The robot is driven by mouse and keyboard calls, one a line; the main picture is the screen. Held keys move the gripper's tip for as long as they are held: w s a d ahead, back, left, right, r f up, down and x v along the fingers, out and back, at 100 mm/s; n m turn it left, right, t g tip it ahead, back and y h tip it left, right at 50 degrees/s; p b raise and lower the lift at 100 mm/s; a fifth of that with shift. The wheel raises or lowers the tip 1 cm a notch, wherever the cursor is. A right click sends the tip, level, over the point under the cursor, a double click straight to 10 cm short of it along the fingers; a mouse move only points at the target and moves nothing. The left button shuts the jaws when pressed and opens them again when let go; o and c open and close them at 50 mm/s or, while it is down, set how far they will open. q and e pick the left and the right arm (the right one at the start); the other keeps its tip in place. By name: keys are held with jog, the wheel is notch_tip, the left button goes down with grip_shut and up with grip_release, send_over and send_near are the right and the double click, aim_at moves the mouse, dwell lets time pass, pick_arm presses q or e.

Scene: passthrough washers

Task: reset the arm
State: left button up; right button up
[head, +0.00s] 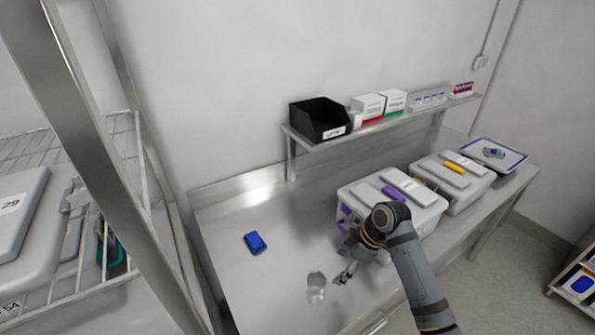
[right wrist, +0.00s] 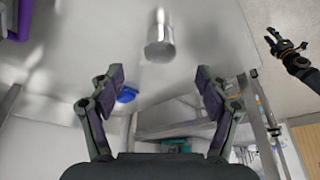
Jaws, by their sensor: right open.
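My right arm comes in from the lower right in the head view. Its gripper (head: 345,272) is over the steel table, just right of a clear, shiny cup (head: 316,284). In the right wrist view the fingers of this gripper (right wrist: 160,88) are spread wide with nothing between them. The cup (right wrist: 160,42) shows beyond the fingertips, apart from them. My left gripper (right wrist: 285,45) shows small at the upper right of the right wrist view, away from the table; its opening is unclear. It is not in the head view.
A blue object (head: 255,243) lies on the steel table (head: 225,215). Two grey lidded boxes, one with a purple handle (head: 393,194) and one with a yellow handle (head: 461,161), stand right of the gripper. A shelf (head: 365,127) runs behind. A wire rack (head: 45,150) stands left.

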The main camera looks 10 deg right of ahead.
jog(key=s+d+f+m+t+h, duration=0.1)
jog(key=s+d+f+m+h, duration=0.15)
jog(key=s+m, duration=0.5)
jog(key=s+d+f+m+t+h, duration=0.1)
jog(key=s+f+m+h, duration=0.3)
jog(key=s, duration=0.6)
notch_tip(320, 180, down, 27)
jog(key=s+d+g+y+b, duration=0.1)
jog(key=s+d+g+b, duration=0.1)
jog(key=s+b, duration=0.1)
jog(key=s+d+f+m+b, duration=0.1)
jog(key=s+f, duration=1.7)
jog(key=shift+f+g+b, duration=0.2)
jog(key=shift+g+b, duration=0.2)
jog(key=shift+d+y, duration=0.1)
jog(key=shift+y, duration=0.15)
